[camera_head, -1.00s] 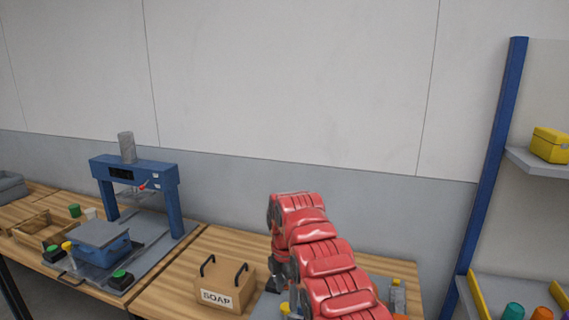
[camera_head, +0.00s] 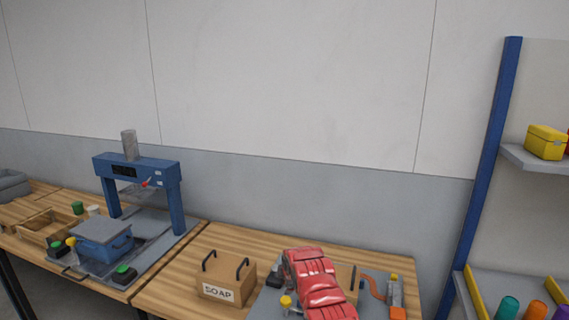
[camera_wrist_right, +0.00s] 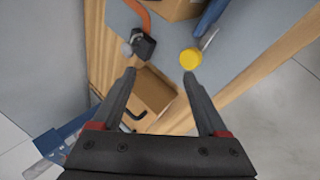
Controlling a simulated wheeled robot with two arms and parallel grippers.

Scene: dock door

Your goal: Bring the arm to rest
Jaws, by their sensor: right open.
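My red right arm (camera_head: 318,283) reaches in from the bottom of the head view, over the grey plate on the right workbench. Its gripper is hidden there. In the right wrist view my right gripper (camera_wrist_right: 160,75) is open and empty, its two dark fingers spread apart. The cardboard box marked SOAP (camera_head: 226,276), with two black handles, stands on the bench left of the arm; in the wrist view a box (camera_wrist_right: 153,92) shows between and beyond the fingers. My left gripper is in neither view.
A blue press (camera_head: 137,170) and a blue lidded bin (camera_head: 103,245) stand on the left bench. The grey plate (camera_head: 270,302) carries a yellow knob (camera_head: 287,301) and an orange part (camera_head: 397,313). A blue-posted shelf (camera_head: 490,180) with a yellow box (camera_head: 546,142) stands at the right.

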